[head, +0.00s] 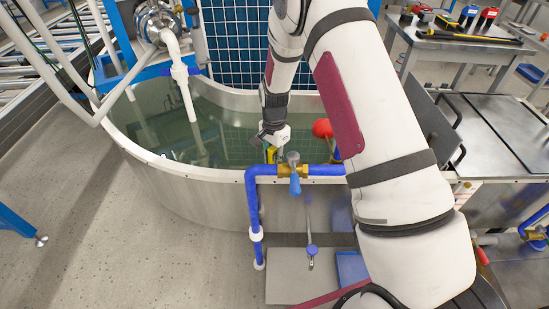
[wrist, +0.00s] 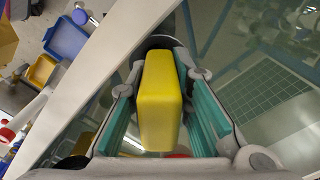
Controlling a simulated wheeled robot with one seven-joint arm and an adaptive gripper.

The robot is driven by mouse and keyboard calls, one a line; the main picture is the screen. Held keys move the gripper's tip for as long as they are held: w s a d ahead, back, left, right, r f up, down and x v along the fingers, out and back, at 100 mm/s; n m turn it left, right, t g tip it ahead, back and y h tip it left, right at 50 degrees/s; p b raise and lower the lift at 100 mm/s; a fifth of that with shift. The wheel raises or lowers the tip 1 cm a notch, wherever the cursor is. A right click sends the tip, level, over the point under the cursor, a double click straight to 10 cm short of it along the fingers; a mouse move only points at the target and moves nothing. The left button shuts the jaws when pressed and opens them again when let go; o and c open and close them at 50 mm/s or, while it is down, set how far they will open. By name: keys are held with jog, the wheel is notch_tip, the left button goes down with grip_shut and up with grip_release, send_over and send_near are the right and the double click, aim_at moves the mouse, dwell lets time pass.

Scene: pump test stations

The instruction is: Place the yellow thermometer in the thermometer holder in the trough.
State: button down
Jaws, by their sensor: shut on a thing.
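The yellow thermometer (wrist: 161,100) is a yellow block between the teal-padded fingers of my gripper (wrist: 160,75) in the wrist view. My gripper is shut on it. In the head view my gripper (head: 272,140) is over the near side of the trough (head: 150,165), just inside its rim, and a bit of the thermometer (head: 270,154) shows below it. A dark rounded part (wrist: 158,42) shows behind the thermometer's far end in the wrist view. I cannot tell whether it is the thermometer holder, or whether the thermometer touches it.
A red ball (head: 322,128) is right of my gripper at the water. Blue pipes with a brass valve (head: 293,171) run close along the near rim. A white spout (head: 187,95) hangs over the left of the trough. A steel bench (head: 500,130) stands at right.

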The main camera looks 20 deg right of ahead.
jog(key=shift+f, duration=0.15)
jog(key=c, duration=1.7)
grip_release()
notch_tip(320, 180, up, 12)
jog(key=shift+r+p, duration=0.25)
jog(key=shift+p, duration=0.7)
